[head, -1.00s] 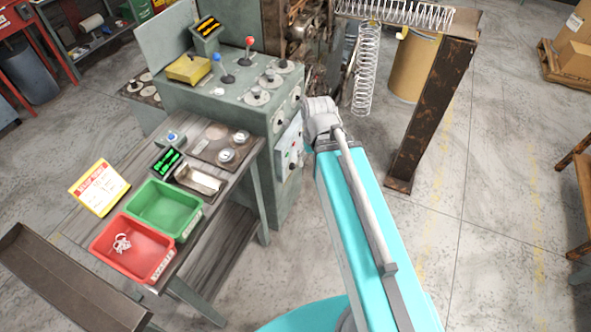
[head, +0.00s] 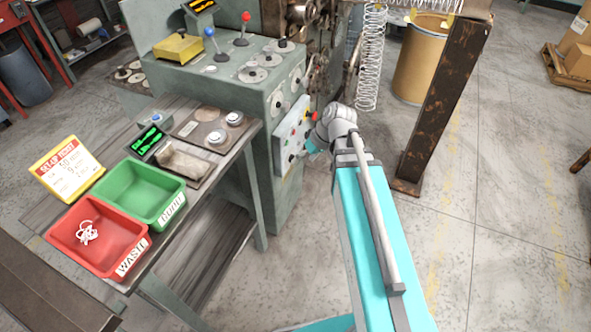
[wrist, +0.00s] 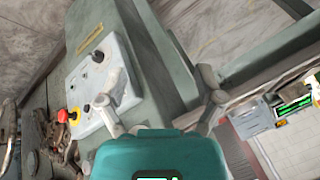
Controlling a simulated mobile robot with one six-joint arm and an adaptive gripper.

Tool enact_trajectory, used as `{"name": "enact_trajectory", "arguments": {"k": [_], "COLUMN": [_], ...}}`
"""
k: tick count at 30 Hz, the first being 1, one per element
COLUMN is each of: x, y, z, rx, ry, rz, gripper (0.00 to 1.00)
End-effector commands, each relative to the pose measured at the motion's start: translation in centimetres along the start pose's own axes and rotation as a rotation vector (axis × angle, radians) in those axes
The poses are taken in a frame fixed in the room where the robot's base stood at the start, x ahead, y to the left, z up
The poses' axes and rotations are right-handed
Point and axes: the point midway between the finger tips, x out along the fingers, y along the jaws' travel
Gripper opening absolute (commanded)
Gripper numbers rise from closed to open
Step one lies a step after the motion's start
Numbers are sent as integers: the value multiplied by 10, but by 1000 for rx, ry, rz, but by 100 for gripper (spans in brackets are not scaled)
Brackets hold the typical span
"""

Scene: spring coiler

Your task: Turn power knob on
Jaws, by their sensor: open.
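A pale control panel (head: 287,133) is on the front of the green-grey machine, with small knobs and a red button (head: 312,116). No label is readable, so I cannot tell which knob is for power. My gripper (wrist: 161,99) is open and empty, its left finger overlapping the panel's edge in the picture. I cannot tell whether it touches. In the head view my wrist is beside the panel and the fingers are hidden.
A bench left of the machine holds a green bin (head: 143,193), a red bin (head: 72,241) and a yellow-edged sign (head: 68,170). A rusty post (head: 440,110) stands right of my arm, with a hanging spring (head: 371,60) behind.

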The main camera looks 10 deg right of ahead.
Motion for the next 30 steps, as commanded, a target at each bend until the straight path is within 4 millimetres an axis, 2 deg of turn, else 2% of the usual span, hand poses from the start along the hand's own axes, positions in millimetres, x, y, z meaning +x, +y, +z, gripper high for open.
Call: {"name": "enact_trajectory", "arguments": {"k": [1,9,30], "x": [16,52,125], "y": [9,33,104], "z": [1,-4,-17], "rx": [-17,-126,-394], "ry": [19,133,491], "rz": [-16,-96,-205], "gripper": [86,86,86]}}
